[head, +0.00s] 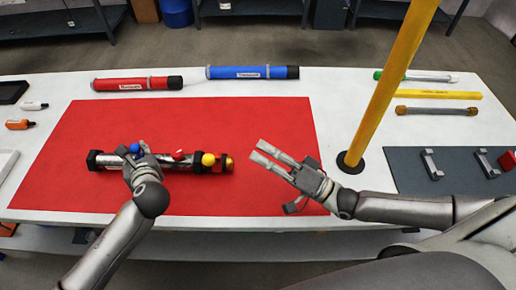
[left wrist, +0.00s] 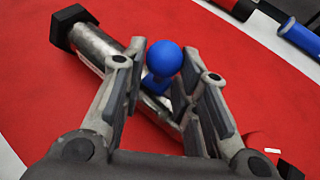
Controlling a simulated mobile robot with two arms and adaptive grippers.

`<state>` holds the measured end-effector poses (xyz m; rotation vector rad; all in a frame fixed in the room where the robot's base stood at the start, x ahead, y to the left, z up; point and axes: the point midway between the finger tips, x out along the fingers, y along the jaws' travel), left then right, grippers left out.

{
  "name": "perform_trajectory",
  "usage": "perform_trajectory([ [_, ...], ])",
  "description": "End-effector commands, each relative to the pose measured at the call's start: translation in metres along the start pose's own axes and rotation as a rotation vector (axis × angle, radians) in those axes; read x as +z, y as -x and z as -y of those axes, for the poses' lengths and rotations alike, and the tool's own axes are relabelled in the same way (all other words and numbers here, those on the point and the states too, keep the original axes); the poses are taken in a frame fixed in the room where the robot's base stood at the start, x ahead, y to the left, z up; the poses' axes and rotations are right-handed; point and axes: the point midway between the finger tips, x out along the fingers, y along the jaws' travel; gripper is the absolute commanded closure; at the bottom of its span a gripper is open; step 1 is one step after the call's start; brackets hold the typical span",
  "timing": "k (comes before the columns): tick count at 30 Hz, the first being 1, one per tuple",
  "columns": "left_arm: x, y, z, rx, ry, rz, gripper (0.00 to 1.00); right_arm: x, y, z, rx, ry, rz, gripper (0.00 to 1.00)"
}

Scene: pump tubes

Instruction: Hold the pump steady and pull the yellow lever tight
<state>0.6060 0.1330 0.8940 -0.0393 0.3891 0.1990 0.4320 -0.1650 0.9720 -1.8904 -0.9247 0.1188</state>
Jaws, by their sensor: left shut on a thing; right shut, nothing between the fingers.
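The pump, a silver tube with black end parts (head: 103,160), lies across the red mat (head: 200,120). It has blue (head: 134,148), red (head: 178,155) and yellow (head: 208,159) lever knobs along it. My left gripper (head: 137,160) is shut on the pump near the blue knob, at its left part. In the left wrist view the blue knob (left wrist: 164,58) shows between the fingers, over the pump's silver body (left wrist: 95,45); the exact contact is partly hidden. My right gripper (head: 261,151) is shut and empty, to the right of the yellow knob and apart from the pump.
A yellow pole (head: 390,85) stands on a black base, right of the mat. Red (head: 120,84) and blue (head: 245,72) tubes lie along the back. Thinner tubes (head: 435,110) and a grey mat (head: 410,185) are at the right. The mat behind the pump is clear.

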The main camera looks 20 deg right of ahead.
Motion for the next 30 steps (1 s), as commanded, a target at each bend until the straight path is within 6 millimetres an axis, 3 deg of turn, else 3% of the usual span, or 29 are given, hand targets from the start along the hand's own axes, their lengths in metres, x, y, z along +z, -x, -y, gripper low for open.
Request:
perform_trajectory([
  [4,-0.005,0.000,0.001,-0.001,0.003,-0.010,1.00,0.000,0.000,0.000,0.000,0.000,0.000,1.00],
  [5,-0.005,0.000,0.001,-0.001,0.003,-0.011,0.68,0.000,0.000,0.000,0.000,0.000,0.000,1.00],
  [10,-0.005,0.000,0.001,-0.001,0.001,-0.010,0.47,0.000,0.000,0.000,0.000,0.000,0.000,1.00],
  [23,-0.004,0.004,0.001,-0.002,-0.001,-0.007,0.47,0.000,0.000,0.000,0.000,0.000,0.000,1.00],
  [30,-0.003,0.038,0.001,-0.004,0.001,-0.005,0.47,0.000,0.000,0.000,0.000,0.000,0.000,1.00],
])
